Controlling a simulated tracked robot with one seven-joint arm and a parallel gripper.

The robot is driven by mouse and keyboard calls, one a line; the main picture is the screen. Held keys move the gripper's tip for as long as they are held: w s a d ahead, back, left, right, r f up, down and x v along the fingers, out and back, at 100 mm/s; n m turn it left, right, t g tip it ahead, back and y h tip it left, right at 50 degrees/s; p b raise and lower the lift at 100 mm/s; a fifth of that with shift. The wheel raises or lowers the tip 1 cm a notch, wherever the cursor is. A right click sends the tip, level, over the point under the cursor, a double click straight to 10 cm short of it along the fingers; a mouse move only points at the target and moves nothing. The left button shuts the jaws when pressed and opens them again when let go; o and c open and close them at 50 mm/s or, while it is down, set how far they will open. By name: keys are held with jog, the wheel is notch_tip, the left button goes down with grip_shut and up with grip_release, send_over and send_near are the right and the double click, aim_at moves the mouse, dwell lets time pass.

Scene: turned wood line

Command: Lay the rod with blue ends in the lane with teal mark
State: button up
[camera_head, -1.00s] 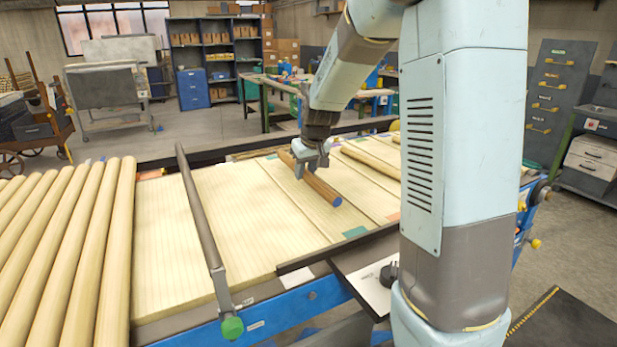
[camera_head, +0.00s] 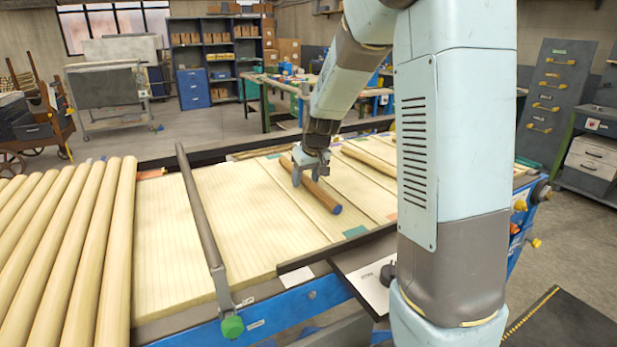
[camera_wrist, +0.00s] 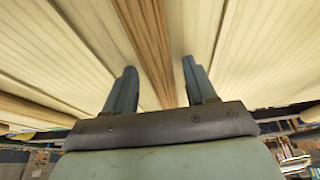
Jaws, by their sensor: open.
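The brown rod with blue ends (camera_head: 325,196) lies on the slatted bed, in line with the lane that has the teal mark (camera_head: 355,231). Its near blue end (camera_head: 337,210) points toward that mark; the far end is partly behind my gripper. My gripper (camera_head: 309,178) is over the rod, with its fingers apart on either side. In the wrist view, the rod (camera_wrist: 148,40) runs between the open fingers (camera_wrist: 159,66), with gaps on both sides and pale bed around it.
Thick pale rods (camera_head: 85,240) lie in a row at the left. A grey bar (camera_head: 200,220) with a green knob crosses the bed. Pale rods (camera_head: 372,160) lie in lanes to the right, near an orange mark (camera_head: 392,216). A dark rail (camera_head: 335,250) edges the front.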

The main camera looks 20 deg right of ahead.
jog(key=shift+r, duration=0.15)
jog(key=a+v, duration=0.1)
jog(key=v, duration=1)
jog(key=s+r+m, duration=0.1)
jog(key=s+r, duration=0.1)
jog(key=s, duration=1.2)
jog(key=s+r+m+t, duration=0.1)
jog(key=s, duration=1.4)
jog(key=shift+d+r+h, duration=0.35)
jog(key=shift+d+h, duration=0.05)
jog(key=shift+d, duration=0.1)
jog(key=shift+c, duration=0.5)
